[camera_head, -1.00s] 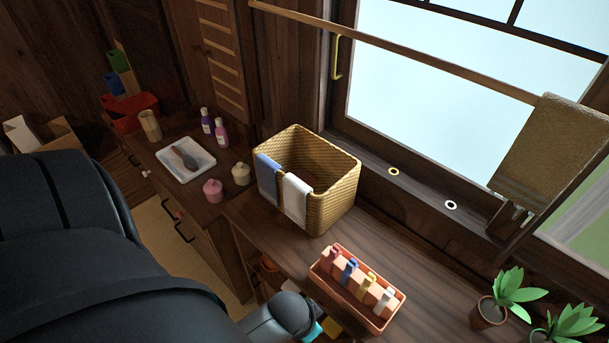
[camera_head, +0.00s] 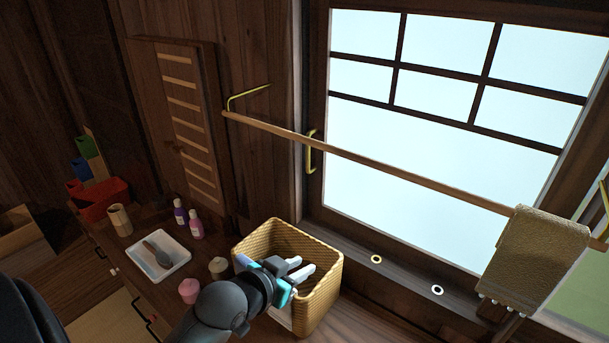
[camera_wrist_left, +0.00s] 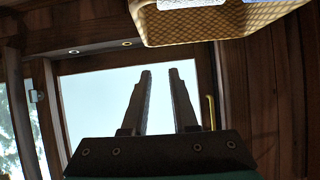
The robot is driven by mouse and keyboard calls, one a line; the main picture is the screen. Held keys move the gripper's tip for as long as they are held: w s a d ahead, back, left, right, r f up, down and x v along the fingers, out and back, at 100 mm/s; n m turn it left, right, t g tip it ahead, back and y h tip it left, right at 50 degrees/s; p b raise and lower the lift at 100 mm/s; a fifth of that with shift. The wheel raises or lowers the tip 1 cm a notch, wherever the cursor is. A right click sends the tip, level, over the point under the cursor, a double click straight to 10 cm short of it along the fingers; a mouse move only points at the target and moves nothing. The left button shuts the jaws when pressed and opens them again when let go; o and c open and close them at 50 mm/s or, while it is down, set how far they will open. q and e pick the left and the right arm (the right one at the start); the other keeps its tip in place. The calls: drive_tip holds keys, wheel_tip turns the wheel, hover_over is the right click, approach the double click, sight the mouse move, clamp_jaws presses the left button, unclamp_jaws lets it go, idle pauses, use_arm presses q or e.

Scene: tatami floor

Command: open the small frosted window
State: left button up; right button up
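The window (camera_head: 420,150) has pale, bright panes with dark bars across its top, in a dark wood frame. Its sash looks closed in the head view. A brass handle (camera_head: 311,152) stands upright on the sash's left side, partly crossed by a wooden rail. The handle also shows in the wrist view (camera_wrist_left: 210,112), right of the fingers. My left gripper (camera_head: 304,267) is over the wicker basket, below the handle and apart from it. Its two fingers are spread and empty, with the window behind them in the wrist view (camera_wrist_left: 160,75). My right gripper is not in view.
The wooden rail (camera_head: 400,172) runs in front of the window, with a brown towel (camera_head: 540,255) at its right end. The wicker basket (camera_head: 325,290) stands under my left gripper. Two rings (camera_head: 376,259) lie on the sill. Bottles (camera_head: 195,225) and a white tray (camera_head: 160,255) stand left.

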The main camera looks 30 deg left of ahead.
sight(307, 154)
use_arm(q)
drive_tip(key=w+a+r+n+t+y, duration=0.2)
drive_tip(key=w+a+r+t, duration=0.4)
drive_tip(key=a+r, duration=0.45)
drive_tip(key=w, duration=0.5)
drive_tip(key=w+a, duration=0.1)
drive_tip(key=w, duration=0.8)
drive_tip(key=shift+w+a+r+b, duration=0.25)
drive_tip(key=shift+w+r+b, duration=0.05)
drive_tip(key=shift+w, duration=0.1)
clamp_jaws()
idle(0.5)
